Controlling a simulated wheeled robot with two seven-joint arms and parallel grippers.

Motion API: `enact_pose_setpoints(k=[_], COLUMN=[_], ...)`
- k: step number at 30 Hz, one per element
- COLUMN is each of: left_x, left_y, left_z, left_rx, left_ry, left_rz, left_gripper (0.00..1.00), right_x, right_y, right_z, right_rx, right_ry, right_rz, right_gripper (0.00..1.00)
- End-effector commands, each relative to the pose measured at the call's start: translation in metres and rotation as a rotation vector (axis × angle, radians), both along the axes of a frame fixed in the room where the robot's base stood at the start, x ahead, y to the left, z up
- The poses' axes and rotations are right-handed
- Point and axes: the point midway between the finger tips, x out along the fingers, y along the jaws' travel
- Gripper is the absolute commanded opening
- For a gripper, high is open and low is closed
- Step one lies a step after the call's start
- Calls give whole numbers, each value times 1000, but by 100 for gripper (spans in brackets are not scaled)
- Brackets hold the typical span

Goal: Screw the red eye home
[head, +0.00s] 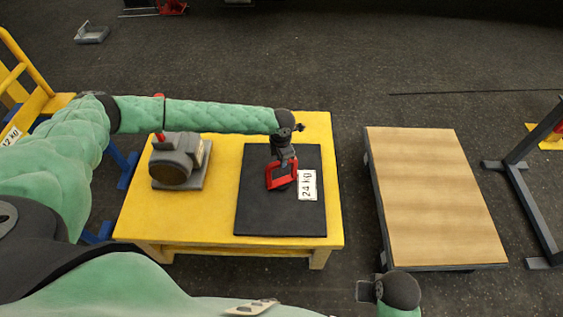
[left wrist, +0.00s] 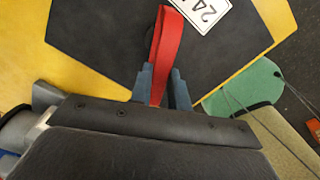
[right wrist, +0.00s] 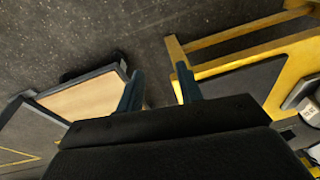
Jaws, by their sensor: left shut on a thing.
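The red eye (head: 281,174) is a red frame-shaped loop standing on the black plate (head: 262,215), beside the white "24 kg" label (head: 307,185). My left gripper (head: 287,164) is above the plate, shut on the red eye. In the left wrist view the red eye (left wrist: 165,50) runs between the two fingers of my left gripper (left wrist: 162,85). The foot of the eye is hidden, so I cannot tell how deep it sits. My right gripper (right wrist: 157,88) is open and empty, its fingers wide apart over the dark floor.
The plate lies on a yellow table (head: 225,160). A grey machine with a red-topped lever (head: 178,160) stands at the table's left. A low wood-topped platform (head: 430,190) stands to the right, across a floor gap. A dark stand (head: 530,185) is at far right.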

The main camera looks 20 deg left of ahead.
Motion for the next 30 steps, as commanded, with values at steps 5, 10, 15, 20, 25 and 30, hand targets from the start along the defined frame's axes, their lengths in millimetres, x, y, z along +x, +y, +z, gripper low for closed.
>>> enact_pose_setpoints(k=[5,10,15,20,25,30], left_x=[2,2,2,2,2,2], left_y=[1,1,1,1,1,1], left_z=[1,1,2,3,3,3], left_rx=[1,0,1,1,1,1], left_ry=[-4,-4,-4,-4,-4,-4], left_rz=[-36,-61,-77,-84,-85,-84], left_gripper=[0,0,0,0,0,0], right_x=[-11,-7,-5,-4,-4,-4], right_y=[-2,4,8,11,11,11], right_z=[32,24,18,17,17,17], right_rx=[5,18,29,34,34,35], right_ry=[-3,-20,-32,-40,-40,-40], right_rz=[-1,6,12,13,13,14], right_gripper=[36,36,36,36,36,36])
